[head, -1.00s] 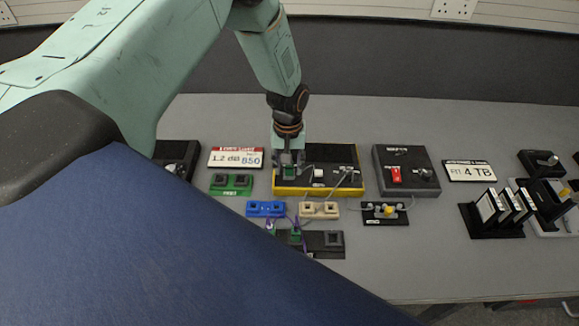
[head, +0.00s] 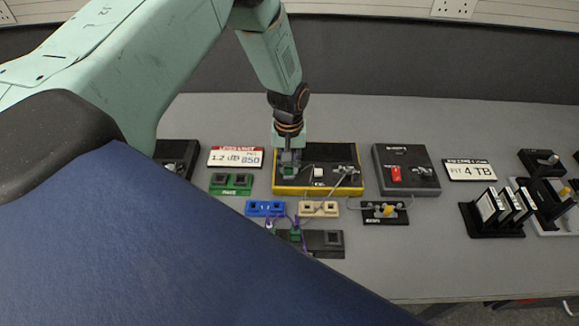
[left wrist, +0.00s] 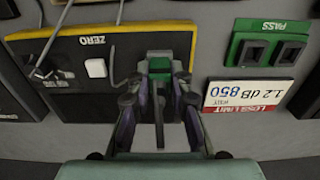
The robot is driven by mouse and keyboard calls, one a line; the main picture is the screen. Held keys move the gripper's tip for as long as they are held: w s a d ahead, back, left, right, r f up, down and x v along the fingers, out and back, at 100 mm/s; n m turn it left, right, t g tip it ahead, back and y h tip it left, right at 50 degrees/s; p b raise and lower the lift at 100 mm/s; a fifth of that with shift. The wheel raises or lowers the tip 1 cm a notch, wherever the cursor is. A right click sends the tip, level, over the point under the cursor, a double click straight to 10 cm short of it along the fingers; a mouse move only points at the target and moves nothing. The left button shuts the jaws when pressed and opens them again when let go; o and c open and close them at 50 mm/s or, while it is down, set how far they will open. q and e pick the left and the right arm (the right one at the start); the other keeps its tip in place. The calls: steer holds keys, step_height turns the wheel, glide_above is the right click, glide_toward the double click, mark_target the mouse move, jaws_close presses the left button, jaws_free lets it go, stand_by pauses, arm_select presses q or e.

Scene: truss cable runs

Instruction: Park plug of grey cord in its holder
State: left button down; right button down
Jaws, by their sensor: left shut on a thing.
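My left gripper (head: 289,162) points down at the left part of a black box with a yellow edge (head: 276,192). It is shut on a small green plug (left wrist: 160,64), which sits between the fingertips in the left wrist view. Whether the plug is seated in a port there is hidden by the fingers. Grey cord (head: 337,186) runs from the right part of this box towards a tan two-socket holder (head: 318,209). I cannot tell whether it joins the held plug. My right gripper is not in view.
A green PASS holder (head: 230,184), a blue holder (head: 265,208) and a dark strip with purple cord (head: 325,244) stand close by. A white button (left wrist: 96,68) is beside the fingers. A grey box with a red switch (head: 405,170) stands to the right.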

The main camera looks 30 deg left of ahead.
arm_select(q)
steer(key=shift+r, duration=0.2)
stand_by(0.4)
steer(key=shift+r+p, duration=2.15)
steer(key=shift+r, duration=0.05)
